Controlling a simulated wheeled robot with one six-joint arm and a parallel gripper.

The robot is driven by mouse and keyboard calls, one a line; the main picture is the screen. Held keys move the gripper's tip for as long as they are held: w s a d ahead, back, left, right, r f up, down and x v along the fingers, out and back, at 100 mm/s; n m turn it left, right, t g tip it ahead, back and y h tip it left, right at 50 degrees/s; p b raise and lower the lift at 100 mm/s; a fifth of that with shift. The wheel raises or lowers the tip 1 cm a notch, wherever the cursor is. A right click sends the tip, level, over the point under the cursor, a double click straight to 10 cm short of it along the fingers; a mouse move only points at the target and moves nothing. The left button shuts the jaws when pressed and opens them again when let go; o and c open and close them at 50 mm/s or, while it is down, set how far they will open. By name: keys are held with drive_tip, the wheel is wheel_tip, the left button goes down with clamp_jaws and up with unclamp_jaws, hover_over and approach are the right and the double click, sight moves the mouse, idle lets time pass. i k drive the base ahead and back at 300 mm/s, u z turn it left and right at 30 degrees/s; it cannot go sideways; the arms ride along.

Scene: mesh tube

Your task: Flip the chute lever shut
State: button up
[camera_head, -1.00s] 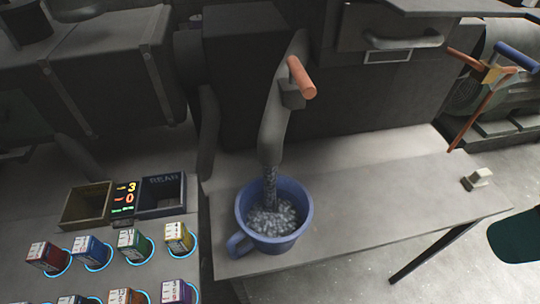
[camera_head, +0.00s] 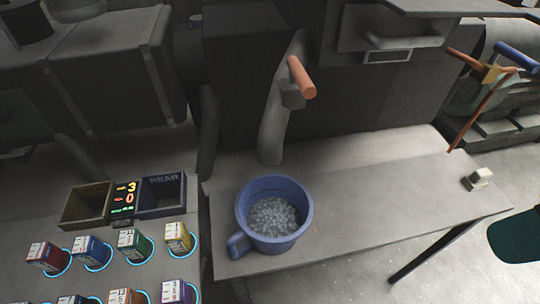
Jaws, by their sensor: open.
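The chute lever has an orange-red cylindrical handle (camera_head: 301,77) on a dark block at the front of the grey chute (camera_head: 273,130). The handle slants, its lower end toward the right. The chute's mouth points down, and nothing falls from it. A blue mug (camera_head: 246,215) stands upright on the bench just below and in front of the mouth, its handle to the left. Grey pellets (camera_head: 272,218) lie inside the mug. My gripper is not in view.
The bench (camera_head: 400,190) is mostly clear right of the mug, with a small pale block (camera_head: 477,179) near its right end. Left are two open bins, a lit display (camera_head: 124,198) and several small labelled boxes. Red and blue handles (camera_head: 484,73) stick out at upper right.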

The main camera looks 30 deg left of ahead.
sight(298, 74)
drive_tip(key=u, duration=1.25)
drive_tip(key=k, duration=0.4)
drive_tip(key=z, duration=1.05)
